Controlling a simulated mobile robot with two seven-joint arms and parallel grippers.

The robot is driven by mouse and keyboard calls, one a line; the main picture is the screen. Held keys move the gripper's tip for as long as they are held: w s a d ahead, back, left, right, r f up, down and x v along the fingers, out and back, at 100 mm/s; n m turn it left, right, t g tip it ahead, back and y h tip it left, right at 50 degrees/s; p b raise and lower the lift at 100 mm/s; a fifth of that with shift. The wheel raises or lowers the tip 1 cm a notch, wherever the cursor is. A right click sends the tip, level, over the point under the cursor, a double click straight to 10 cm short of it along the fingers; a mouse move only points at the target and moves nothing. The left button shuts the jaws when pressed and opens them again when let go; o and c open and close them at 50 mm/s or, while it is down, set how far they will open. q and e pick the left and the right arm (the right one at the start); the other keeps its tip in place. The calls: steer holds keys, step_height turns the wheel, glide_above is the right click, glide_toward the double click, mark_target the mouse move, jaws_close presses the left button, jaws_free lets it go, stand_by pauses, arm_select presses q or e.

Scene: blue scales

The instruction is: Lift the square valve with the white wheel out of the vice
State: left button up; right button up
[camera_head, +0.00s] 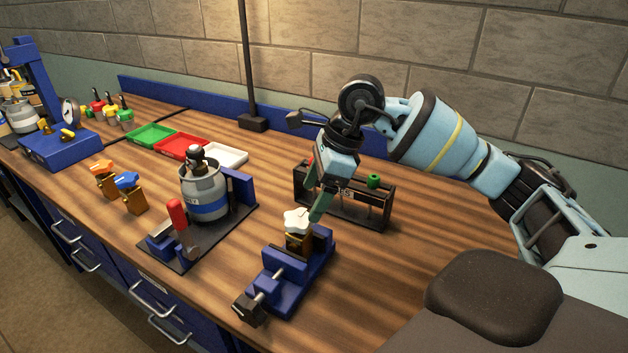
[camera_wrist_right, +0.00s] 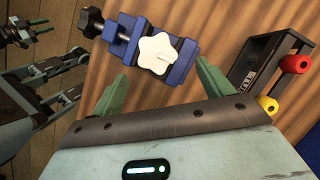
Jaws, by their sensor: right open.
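The square valve has a white star-shaped wheel (camera_head: 296,221) on a brass body (camera_head: 298,243). It stands upright in the blue vice (camera_head: 303,277) near the front edge of the bench. In the right wrist view the white wheel (camera_wrist_right: 158,54) hides most of the body, with the blue vice (camera_wrist_right: 185,57) around it. My right gripper (camera_head: 317,190) is open and empty, just above and behind the wheel. In the wrist view its green fingers (camera_wrist_right: 161,85) are spread, with the wheel beyond and between them. My left gripper is not in the head view.
A black rack (camera_head: 345,205) with a green knob (camera_head: 374,180) stands close behind the vice. A grey canister (camera_head: 204,190) on a dark stand and a red-handled clamp (camera_head: 178,222) are to the left. Orange (camera_head: 103,168) and blue (camera_head: 127,181) valves stand farther left. Bench right of the vice is clear.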

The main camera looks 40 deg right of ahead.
mark_target(300, 219)
steer(key=shift+s+a+f, duration=0.15)
steer(key=shift+a+f, duration=0.25)
steer(key=shift+f, duration=0.1)
steer(key=shift+x, duration=3.3)
steer(key=c, duration=1.3)
steer(key=shift+r, duration=0.1)
steer(key=shift+c, duration=0.4)
steer(key=shift+a+r+p, duration=0.1)
steer(key=shift+a+p, duration=0.1)
steer(key=shift+p, duration=0.1)
